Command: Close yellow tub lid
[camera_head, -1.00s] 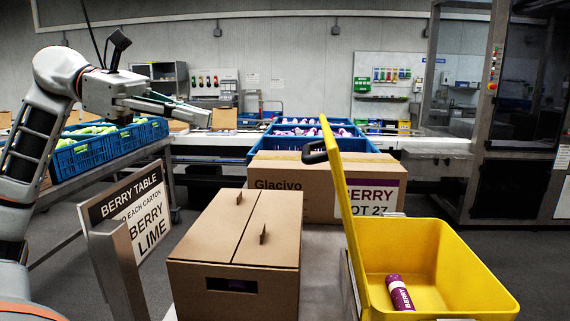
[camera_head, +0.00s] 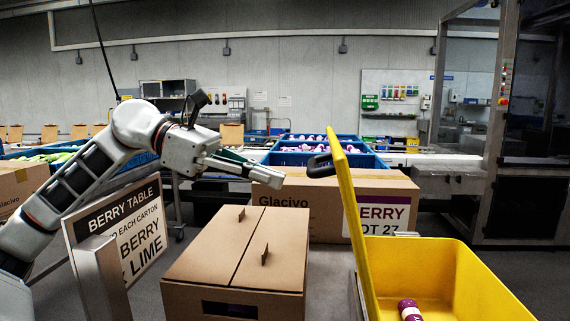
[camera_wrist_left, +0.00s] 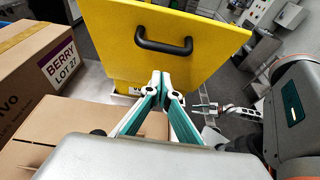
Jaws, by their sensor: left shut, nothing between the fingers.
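The yellow tub (camera_head: 425,270) stands at the right in the head view, with a purple berry tube (camera_head: 408,308) inside it. Its yellow lid (camera_head: 352,225) stands open, nearly upright, along the tub's left side. A black handle (camera_head: 321,166) sticks out to the left from near the lid's top. In the left wrist view the lid (camera_wrist_left: 165,65) faces me and its handle (camera_wrist_left: 163,47) lies beyond my fingertips. My left gripper (camera_head: 277,179) is shut and empty, left of the handle and apart from it in the head view. My right gripper is not in the head view.
A closed brown carton (camera_head: 235,285) stands left of the tub, below my left gripper. A larger Glacivo box (camera_head: 300,222) is behind it. The Berry Table sign (camera_head: 130,230) stands at the left. Blue crates (camera_head: 305,150) sit at the back.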

